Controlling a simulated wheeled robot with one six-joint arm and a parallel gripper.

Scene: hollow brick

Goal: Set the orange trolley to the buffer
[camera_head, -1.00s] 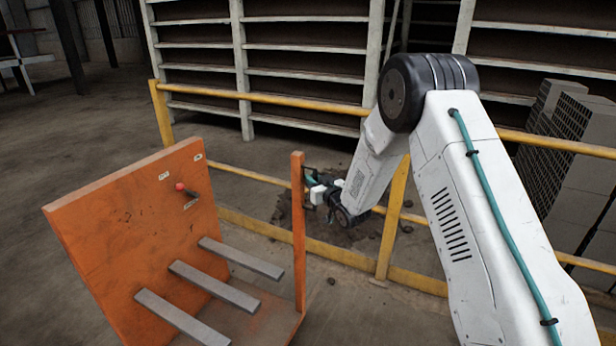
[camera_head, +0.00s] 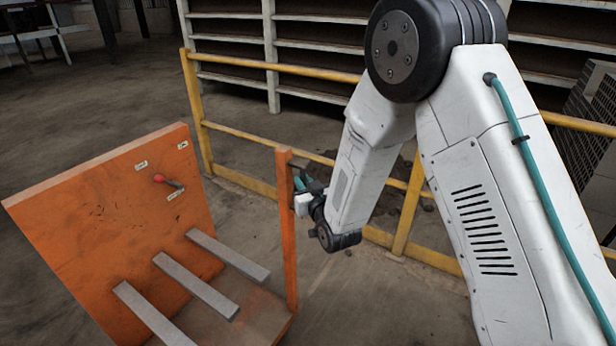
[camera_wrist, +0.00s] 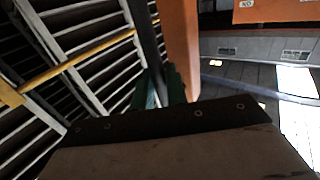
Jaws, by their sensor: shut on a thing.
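The orange trolley (camera_head: 105,225) stands at the lower left in the head view, with an upright panel, several grey bars and a slim orange post (camera_head: 287,235) on its right. A red-tipped lever sits on the panel. My gripper (camera_head: 302,190) is at the upper part of that post, shut on the trolley's dark handle there. In the wrist view the green fingers (camera_wrist: 165,88) close around a dark upright bar beside the orange post (camera_wrist: 180,45). The exact contact is partly hidden. I cannot pick out the buffer for sure.
A yellow guard rail (camera_head: 240,134) runs behind the trolley and my arm, with one post (camera_head: 408,210) close behind my wrist. Pale shelving (camera_head: 270,55) stands beyond it. Dark lumps lie on the floor by the rail. Open floor (camera_head: 90,100) lies at the far left.

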